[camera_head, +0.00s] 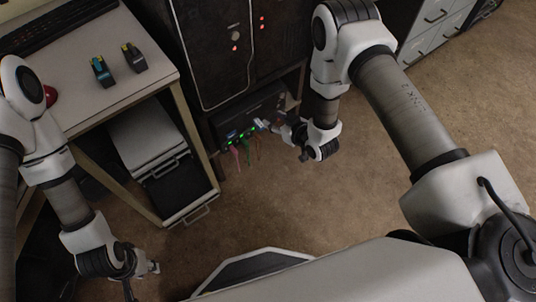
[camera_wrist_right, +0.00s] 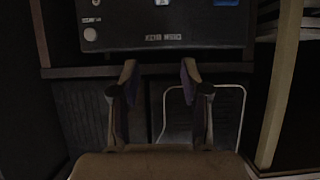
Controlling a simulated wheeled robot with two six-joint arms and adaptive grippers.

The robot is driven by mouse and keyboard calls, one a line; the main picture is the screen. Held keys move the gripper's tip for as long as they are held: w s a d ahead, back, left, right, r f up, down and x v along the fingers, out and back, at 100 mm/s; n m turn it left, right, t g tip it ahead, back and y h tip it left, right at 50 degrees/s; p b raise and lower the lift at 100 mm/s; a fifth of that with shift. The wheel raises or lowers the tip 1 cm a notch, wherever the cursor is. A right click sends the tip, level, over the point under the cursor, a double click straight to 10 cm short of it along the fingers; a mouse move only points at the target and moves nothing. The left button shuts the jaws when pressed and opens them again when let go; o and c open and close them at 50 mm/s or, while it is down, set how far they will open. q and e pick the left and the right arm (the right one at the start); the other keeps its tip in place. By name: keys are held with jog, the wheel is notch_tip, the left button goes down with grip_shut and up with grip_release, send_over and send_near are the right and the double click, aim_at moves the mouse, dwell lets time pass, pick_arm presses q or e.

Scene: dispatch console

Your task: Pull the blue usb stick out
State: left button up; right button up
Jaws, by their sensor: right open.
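A black device box (camera_head: 246,118) with green-lit ports sits low in the dark cabinet; its labelled front also shows in the right wrist view (camera_wrist_right: 120,38). A blue patch (camera_wrist_right: 226,2) is cut off at the top edge of that view, on the box front. It may be the blue usb stick, but I cannot tell.
Thin coloured cables (camera_head: 245,150) hang from the box front. A desk (camera_head: 70,95) at the left holds a keyboard (camera_head: 55,24) and two small dark devices (camera_head: 103,71). A drawer unit (camera_head: 150,150) stands under it. The brown floor (camera_head: 270,205) is open before the cabinet.

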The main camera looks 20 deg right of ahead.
jog(key=b, duration=0.3)
send_near(262, 125)
jog(key=b+x, duration=0.6)
jog(key=x, duration=0.3)
jog(key=shift+a+f, duration=0.1)
jog(key=shift+f, duration=0.2)
pick_arm(q)
notch_tip(262, 125, down, 12)
jog(key=shift+a+r+b, duration=0.2)
jog(key=shift+r+b, duration=0.05)
jog(key=shift+b, duration=0.05)
pick_arm(e)
jog(key=shift+w+a, duration=0.15)
jog(key=shift+w, duration=0.25)
grip_shut()
pick_arm(q)
jog(key=shift+r+p, duration=0.6)
pick_arm(e)
jog(key=shift+s+d, duration=0.2)
jog(key=shift+s, duration=0.3)
jog(key=shift+s+d, duration=0.2)
jog(key=shift+s, duration=0.35)
